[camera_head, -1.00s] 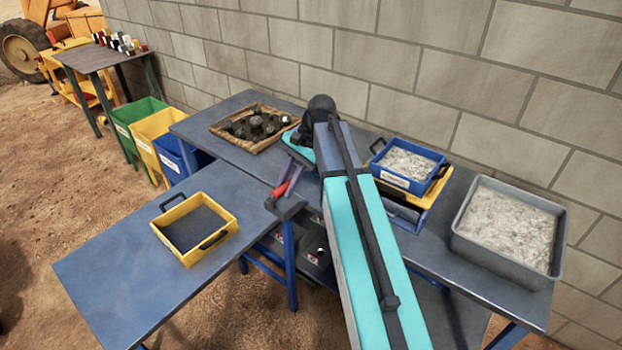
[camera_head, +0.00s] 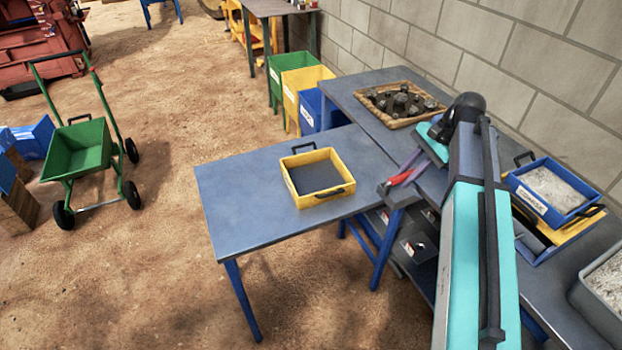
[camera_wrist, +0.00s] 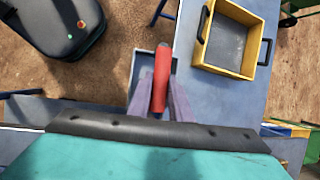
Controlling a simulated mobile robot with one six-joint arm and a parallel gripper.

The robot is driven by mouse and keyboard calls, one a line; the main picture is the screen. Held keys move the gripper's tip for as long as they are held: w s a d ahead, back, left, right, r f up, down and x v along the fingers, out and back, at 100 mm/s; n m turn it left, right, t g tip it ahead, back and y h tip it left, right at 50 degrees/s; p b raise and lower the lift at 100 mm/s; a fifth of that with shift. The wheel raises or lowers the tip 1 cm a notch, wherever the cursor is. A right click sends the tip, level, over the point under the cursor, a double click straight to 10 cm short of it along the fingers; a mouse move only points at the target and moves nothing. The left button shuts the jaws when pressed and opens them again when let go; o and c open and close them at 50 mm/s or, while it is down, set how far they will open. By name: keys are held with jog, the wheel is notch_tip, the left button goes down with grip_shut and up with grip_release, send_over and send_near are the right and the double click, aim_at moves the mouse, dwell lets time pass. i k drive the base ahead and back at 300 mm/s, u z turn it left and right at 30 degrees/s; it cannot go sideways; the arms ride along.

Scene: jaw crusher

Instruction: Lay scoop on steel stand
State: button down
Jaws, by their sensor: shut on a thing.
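My gripper (camera_head: 406,172) is shut on the red handle of the scoop (camera_head: 385,188). In the wrist view, the purple fingers of my gripper (camera_wrist: 162,85) close on both sides of the red handle, and the scoop's grey pan (camera_wrist: 139,75) lies beyond them. In the head view the scoop appears near the right end of the blue table, with the yellow tray to its left. I cannot tell how high it is above the surface. I cannot pick out a steel stand with certainty in either view.
A yellow tray (camera_head: 318,178) stands on the blue table (camera_head: 245,215), whose left part is clear. A wicker tray of dark rocks (camera_head: 400,103) is on the rear bench. A blue tray (camera_head: 552,193) of pale grit is at right. A green cart (camera_head: 78,150) stands on the ground left.

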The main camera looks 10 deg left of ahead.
aim_at(367, 172)
jog(key=k, duration=0.95)
jog(key=z, duration=0.3)
jog(key=i, duration=1.45)
jog(key=u, duration=0.8)
